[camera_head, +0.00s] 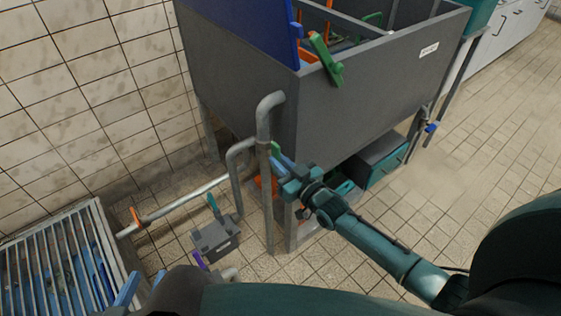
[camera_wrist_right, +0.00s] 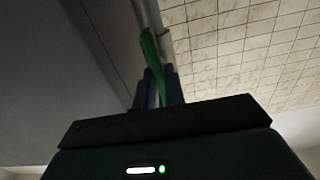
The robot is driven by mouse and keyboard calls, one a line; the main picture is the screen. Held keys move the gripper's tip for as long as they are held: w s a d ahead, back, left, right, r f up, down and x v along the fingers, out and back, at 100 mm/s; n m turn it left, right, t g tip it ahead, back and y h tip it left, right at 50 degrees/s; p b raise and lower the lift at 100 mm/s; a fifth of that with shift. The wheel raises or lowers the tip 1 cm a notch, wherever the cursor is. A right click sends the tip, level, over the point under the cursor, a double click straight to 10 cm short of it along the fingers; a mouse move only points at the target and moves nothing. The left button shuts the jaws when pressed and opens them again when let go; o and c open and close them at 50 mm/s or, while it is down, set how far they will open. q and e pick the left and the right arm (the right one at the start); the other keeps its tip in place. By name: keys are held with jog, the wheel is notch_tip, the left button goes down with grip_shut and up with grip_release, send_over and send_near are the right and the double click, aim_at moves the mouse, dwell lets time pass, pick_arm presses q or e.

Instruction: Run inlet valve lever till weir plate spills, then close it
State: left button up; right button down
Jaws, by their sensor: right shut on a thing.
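A green lever (camera_head: 276,149) sits on the upright grey pipe (camera_head: 265,115) at the tank's corner. My right gripper (camera_head: 281,161) is shut on this lever. In the right wrist view the green lever (camera_wrist_right: 152,55) stands between the two blue fingers (camera_wrist_right: 160,88). The grey tank (camera_head: 365,95) stands on legs; its inside shows only partly, so I cannot tell the water level or pick out the weir plate. My left gripper (camera_head: 143,284) is low at the left, its fingertips apart and empty, clear of the tank.
A green handle (camera_head: 326,60) is on the tank rim beside a blue panel (camera_head: 250,25). A grey box (camera_head: 215,240) with a teal lever stands on the floor. A slatted rack (camera_head: 60,260) is at the left. A teal-fronted box (camera_head: 383,160) is under the tank. Floor at the right is free.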

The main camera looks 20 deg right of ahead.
dwell(0.3)
jog(key=c, duration=1.5)
grip_release()
pick_arm(q)
jog(key=shift+w+d+f+g+p, duration=0.15)
jog(key=shift+d+f+g+p, duration=0.2)
jog(key=shift+p, duration=0.65)
pick_arm(e)
jog(key=v, duration=1.3)
jog(key=shift+s, duration=0.1)
pick_arm(q)
jog(key=shift+w+r, duration=0.1)
